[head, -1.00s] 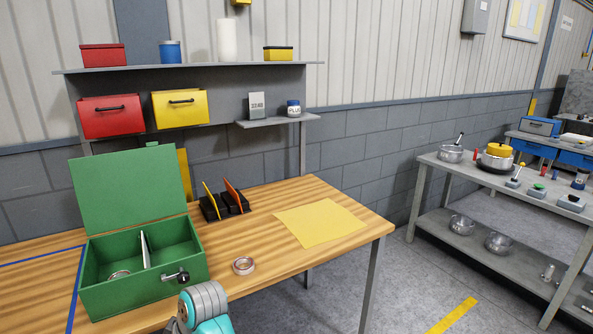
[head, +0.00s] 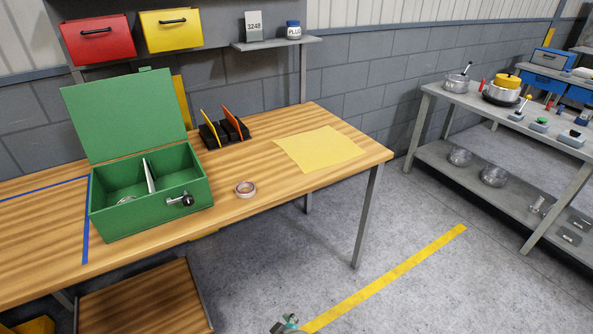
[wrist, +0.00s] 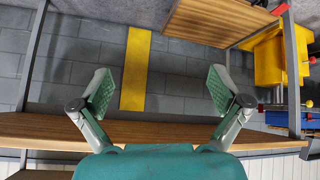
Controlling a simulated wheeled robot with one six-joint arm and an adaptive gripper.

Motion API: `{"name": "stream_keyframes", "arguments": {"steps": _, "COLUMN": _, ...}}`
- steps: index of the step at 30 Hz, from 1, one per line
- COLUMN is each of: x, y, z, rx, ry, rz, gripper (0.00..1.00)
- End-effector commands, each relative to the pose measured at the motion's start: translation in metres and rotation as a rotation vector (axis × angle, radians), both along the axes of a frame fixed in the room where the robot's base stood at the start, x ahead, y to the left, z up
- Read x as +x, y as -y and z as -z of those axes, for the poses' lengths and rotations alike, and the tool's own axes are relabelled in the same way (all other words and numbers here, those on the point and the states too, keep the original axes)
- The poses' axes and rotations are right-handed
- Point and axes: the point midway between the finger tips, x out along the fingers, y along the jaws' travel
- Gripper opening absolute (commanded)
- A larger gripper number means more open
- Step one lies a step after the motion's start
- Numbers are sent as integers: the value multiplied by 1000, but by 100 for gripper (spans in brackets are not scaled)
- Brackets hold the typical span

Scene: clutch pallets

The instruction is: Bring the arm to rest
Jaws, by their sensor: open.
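My gripper (wrist: 160,90) shows in the wrist view with its two green-padded fingers wide apart and nothing between them. In the head view only a small part of my arm shows at the bottom edge, low over the floor and in front of the workbench (head: 335,190).
A lower wooden surface (head: 145,300) lies in front. A grey metal table (head: 440,165) stands right. Floor between is clear.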

Motion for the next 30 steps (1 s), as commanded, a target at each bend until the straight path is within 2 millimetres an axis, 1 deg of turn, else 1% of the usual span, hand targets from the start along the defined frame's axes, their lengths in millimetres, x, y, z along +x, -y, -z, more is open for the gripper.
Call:
{"name": "stream_keyframes", "arguments": {"steps": 1, "x": -10, "y": 12, "z": 7, "rx": 5, "ry": 4, "rz": 26, "gripper": 99}}
{"name": "stream_keyframes", "arguments": {"steps": 6, "x": -38, "y": 47, "z": 18, "rx": 33, "ry": 41, "rz": 115, "gripper": 99}}
{"name": "stream_keyframes", "arguments": {"steps": 14, "x": -86, "y": 97, "z": 23, "rx": 75, "ry": 99, "rz": 243, "gripper": 99}}
{"name": "stream_keyframes", "arguments": {"steps": 18, "x": -113, "y": 122, "z": 20, "rx": 98, "ry": 134, "rz": 308, "gripper": 99}}
{"name": "stream_keyframes", "arguments": {"steps": 23, "x": -146, "y": 147, "z": 11, "rx": 124, "ry": 174, "rz": 378, "gripper": 99}}
{"name": "stream_keyframes", "arguments": {"steps": 30, "x": -195, "y": 180, "z": -11, "rx": 163, "ry": 238, "rz": 475, "gripper": 99}}
